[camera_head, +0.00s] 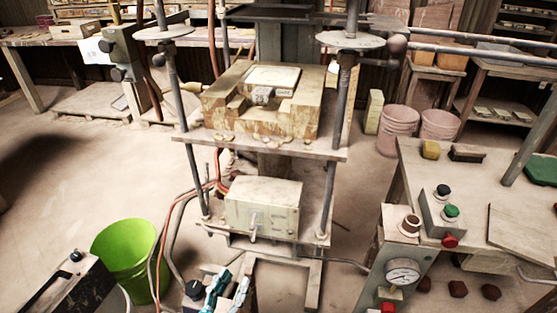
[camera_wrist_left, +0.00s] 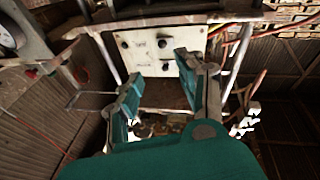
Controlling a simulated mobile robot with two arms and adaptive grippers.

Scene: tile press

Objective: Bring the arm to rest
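My left gripper (camera_head: 228,290) shows at the bottom of the head view, low in front of the press, with its teal fingers apart. In the left wrist view my left gripper (camera_wrist_left: 160,78) is open, with nothing between the fingers. A pale panel with dark knobs (camera_wrist_left: 163,52) lies beyond the fingertips. The press (camera_head: 262,143) stands in the middle of the head view, with a worn mould block (camera_head: 222,104) on its plate and a pale tile-like piece (camera_head: 273,76) in the block. My right gripper is not in view.
A green bucket (camera_head: 124,252) stands at the left, near hoses. Pink buckets (camera_head: 398,128) stand behind. Open floor (camera_head: 90,185) lies to the left.

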